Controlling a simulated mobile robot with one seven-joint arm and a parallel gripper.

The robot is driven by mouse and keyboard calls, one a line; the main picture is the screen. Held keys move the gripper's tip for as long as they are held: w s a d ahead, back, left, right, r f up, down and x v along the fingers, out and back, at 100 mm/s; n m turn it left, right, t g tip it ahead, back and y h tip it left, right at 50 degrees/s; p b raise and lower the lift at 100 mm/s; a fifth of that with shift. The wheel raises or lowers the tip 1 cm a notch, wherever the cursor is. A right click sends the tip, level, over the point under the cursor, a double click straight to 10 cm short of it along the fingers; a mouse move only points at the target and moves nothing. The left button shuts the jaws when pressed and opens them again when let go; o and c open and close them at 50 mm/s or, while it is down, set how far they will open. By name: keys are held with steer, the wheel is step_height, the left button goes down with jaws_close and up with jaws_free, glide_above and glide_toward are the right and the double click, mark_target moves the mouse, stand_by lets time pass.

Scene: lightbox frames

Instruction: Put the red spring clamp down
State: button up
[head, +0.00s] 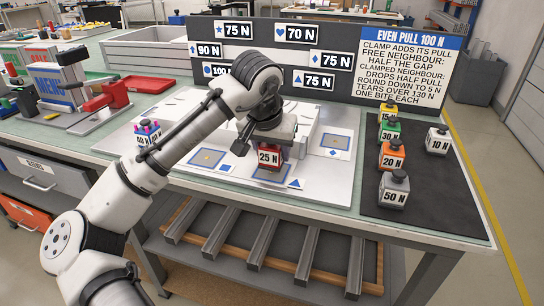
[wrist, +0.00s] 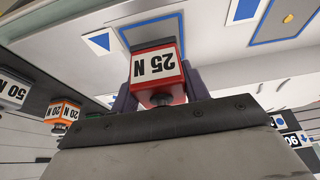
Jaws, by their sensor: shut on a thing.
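The red spring clamp (head: 269,157), labelled 25 N, is held in my gripper (head: 271,144) over the white panel (head: 330,190). Its lower end is at the blue-outlined pad (head: 258,176) beside a blue triangle tag (head: 296,184). I cannot tell whether it touches the pad. In the wrist view the red clamp (wrist: 158,72) sits between the dark fingers, its label upside down, with the blue-outlined pad (wrist: 150,22) just beyond it. Two more such pads show, one at left (head: 207,158) and one at right (head: 335,142).
A dark mat (head: 440,190) at right holds several clamps, including orange 20 N (head: 391,155), grey 50 N (head: 394,190) and 10 N (head: 438,140). A dark board (head: 265,50) with force labels and a rules sign (head: 412,68) stands behind. A white block with coloured pegs (head: 148,133) stands left.

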steer(key=shift+f, duration=0.9)
steer(key=o, duration=1.2)
steer(key=shift+f, duration=0.15)
steer(key=shift+c, duration=0.2)
steer(key=v, duration=1.2)
